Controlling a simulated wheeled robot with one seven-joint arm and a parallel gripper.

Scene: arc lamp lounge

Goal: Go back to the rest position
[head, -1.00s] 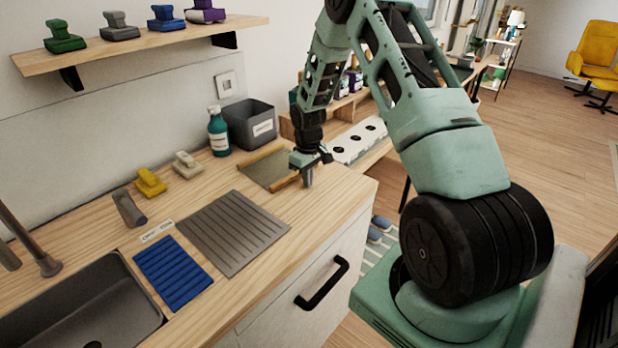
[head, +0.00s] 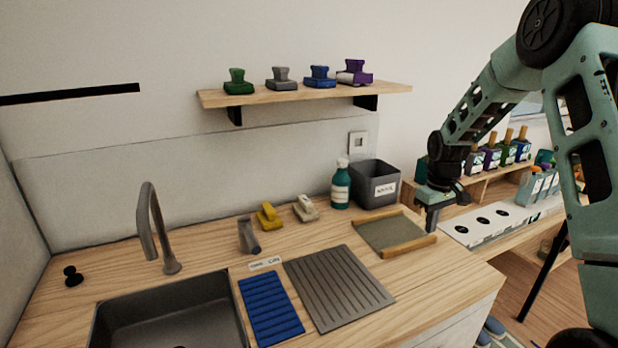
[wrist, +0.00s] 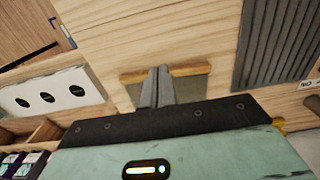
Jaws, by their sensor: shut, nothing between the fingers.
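My gripper (head: 432,217) is shut and empty. In the head view it hangs at the right part of the counter, by the right end of a shallow tray with wooden side bars (head: 393,251). In the wrist view my gripper (wrist: 157,72) points over the wooden counter, with its two fingers together and the tray partly hidden behind it. I cannot tell the exact height of the fingertips above the surface.
A grey bin (head: 374,186), teal bottle (head: 340,188), yellow block (head: 269,217), ribbed grey mat (head: 338,287), blue mat (head: 270,308) and sink (head: 165,315) are on the counter. A shelf (head: 300,95) hangs above. A white holed strip (head: 487,224) lies at the right.

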